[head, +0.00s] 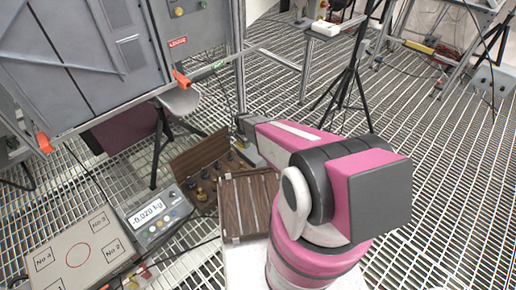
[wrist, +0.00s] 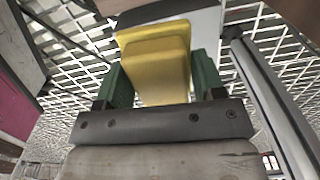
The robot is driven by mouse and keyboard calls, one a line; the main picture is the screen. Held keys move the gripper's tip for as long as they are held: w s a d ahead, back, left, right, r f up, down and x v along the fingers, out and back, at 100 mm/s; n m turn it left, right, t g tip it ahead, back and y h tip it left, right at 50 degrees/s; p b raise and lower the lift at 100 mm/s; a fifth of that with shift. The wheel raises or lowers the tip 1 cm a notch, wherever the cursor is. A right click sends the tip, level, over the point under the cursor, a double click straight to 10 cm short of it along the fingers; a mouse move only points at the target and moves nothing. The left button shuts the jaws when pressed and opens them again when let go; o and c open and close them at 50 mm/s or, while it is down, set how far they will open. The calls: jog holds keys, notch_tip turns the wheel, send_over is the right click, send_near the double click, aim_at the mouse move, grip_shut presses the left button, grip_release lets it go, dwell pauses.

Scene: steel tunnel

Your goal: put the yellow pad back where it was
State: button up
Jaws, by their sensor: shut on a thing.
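In the wrist view, the yellow pad (wrist: 155,62) sits between the two green fingers of my gripper (wrist: 160,82). My gripper is shut on it. The pad's face fills the space between the fingers and its far end sticks out past them. In the head view, my gripper (head: 243,123) is a small dark end at the tip of my pink arm, beside the steel frame's leg.
A grey cabinet (head: 110,50) stands at upper left. Below it are a scale display (head: 153,212), a wooden box with brass weights (head: 200,160) and a numbered plate (head: 78,252). A metal post (wrist: 270,95) runs close on the right in the wrist view. A black tripod (head: 350,75) stands behind.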

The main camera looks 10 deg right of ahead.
jog(key=shift+f, duration=0.1)
jog(key=w+d+f, duration=0.2)
jog(key=d, duration=0.1)
jog(key=w+d+f, duration=0.2)
jog(key=d, duration=0.1)
jog(key=w+d+f, duration=0.3)
jog(key=shift+d+f, duration=0.1)
jog(key=shift+d, duration=0.3)
notch_tip(320, 180, down, 2)
jog(key=shift+s+a+f, duration=0.1)
jog(key=shift+s+f, duration=0.05)
jog(key=shift+f, duration=0.55)
jog(key=shift+f, duration=0.2)
jog(key=o, duration=0.8)
jog(key=shift+o, duration=0.2)
